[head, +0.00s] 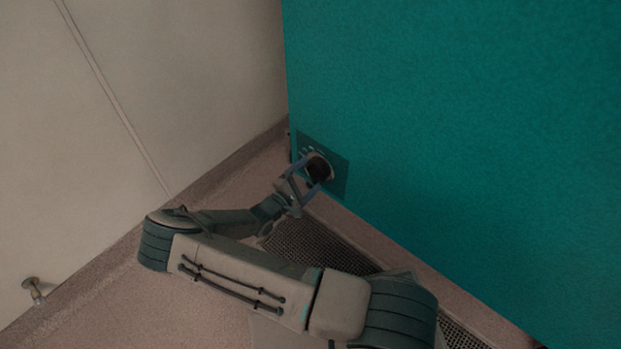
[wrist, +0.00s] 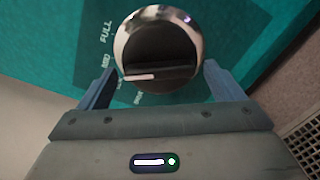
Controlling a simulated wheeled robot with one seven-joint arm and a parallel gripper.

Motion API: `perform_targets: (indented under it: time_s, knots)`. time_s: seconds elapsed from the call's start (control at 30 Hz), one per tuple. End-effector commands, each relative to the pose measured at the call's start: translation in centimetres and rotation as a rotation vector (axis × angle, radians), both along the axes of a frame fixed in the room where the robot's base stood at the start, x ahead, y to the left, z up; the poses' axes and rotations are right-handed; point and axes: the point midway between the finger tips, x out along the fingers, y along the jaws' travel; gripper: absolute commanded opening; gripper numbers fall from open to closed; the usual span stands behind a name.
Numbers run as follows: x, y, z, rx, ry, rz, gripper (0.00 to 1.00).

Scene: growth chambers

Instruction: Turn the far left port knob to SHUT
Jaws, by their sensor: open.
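The port knob (wrist: 160,50) is a black dial with a raised grip bar inside a shiny metal ring, on a teal panel. It also shows in the head view (head: 320,168), on a darker square plate (head: 340,176) low on the panel. Its white pointer line points left in the wrist view, below the MID label. FULL is higher up; the smaller labels below MID are partly hidden or hard to read. My gripper (wrist: 159,68) is open, with one finger on each side of the knob. I cannot tell whether the fingers touch it.
The large teal panel (head: 460,120) fills the right side of the head view. A pale wall (head: 150,70) stands at the left. A dark floor grating (head: 315,246) runs along the panel's base. A small metal fitting (head: 35,288) sticks out at the lower left.

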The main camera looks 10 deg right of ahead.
Motion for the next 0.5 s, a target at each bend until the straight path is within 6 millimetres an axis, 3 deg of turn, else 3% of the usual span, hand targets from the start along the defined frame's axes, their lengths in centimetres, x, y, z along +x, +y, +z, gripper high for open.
perform_targets:
  time_s: [0.13, 0.43, 0.47, 0.5]
  knots:
    - [0.64, -0.97, -0.06, 0.001, -0.001, -0.001, 0.87]
    - [0.79, -1.17, 0.04, 0.000, 0.000, -0.001, 0.87]
    - [0.79, -1.17, 0.04, 0.000, 0.000, -0.001, 0.84]
    - [0.79, -1.18, 0.04, 0.000, 0.000, -0.001, 0.73]
